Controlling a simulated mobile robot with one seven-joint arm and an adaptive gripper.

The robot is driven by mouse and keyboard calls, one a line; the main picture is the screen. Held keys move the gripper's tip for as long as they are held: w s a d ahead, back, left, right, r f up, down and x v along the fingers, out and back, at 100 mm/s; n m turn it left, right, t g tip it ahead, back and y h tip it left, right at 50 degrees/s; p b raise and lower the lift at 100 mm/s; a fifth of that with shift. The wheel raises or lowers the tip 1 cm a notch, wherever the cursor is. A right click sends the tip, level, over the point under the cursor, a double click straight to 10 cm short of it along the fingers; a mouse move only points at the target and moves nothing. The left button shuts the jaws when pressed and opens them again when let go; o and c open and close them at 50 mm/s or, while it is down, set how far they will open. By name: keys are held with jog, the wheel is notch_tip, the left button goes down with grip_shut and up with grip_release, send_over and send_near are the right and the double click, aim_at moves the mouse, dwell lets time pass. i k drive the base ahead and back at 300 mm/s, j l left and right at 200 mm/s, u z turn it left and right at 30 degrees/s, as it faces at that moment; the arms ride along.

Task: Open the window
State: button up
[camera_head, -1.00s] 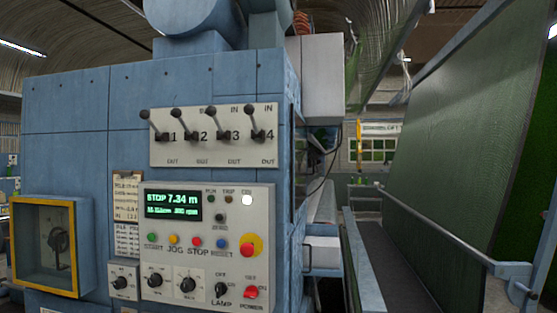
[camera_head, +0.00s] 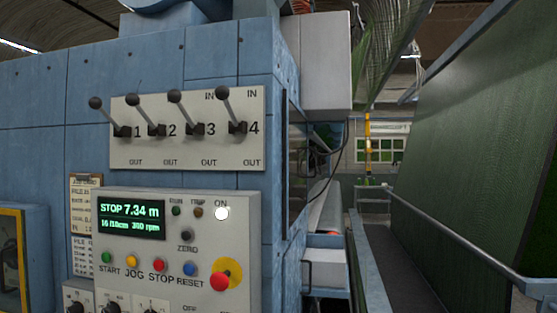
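The only window-like thing on the machine is a yellow-framed box (camera_head: 21,260) at the lower left edge. Only its right part shows, and the rest is cut off by the picture's edge. Its interior is dark, and I cannot tell a pane or a latch. The frame looks closed against the blue housing, but this is not certain. My gripper is not in view.
The blue machine housing (camera_head: 60,95) fills the left. It bears a panel of numbered levers (camera_head: 187,145) and a control box (camera_head: 180,205) reading STOP 7.34 m. A green turf sheet (camera_head: 480,140) and a rail (camera_head: 440,235) line the right.

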aim_at(297, 176)
jog(key=i, duration=0.25)
jog(key=l, duration=0.3)
jog(key=i+l, duration=0.1)
jog(key=l, duration=0.2)
jog(key=i+l+u, duration=0.1)
jog(key=l, duration=0.25)
jog(key=i+l+u, duration=0.1)
jog(key=i+l, duration=0.2)
jog(key=i+l+u, duration=0.2)
jog(key=i+l, duration=0.5)
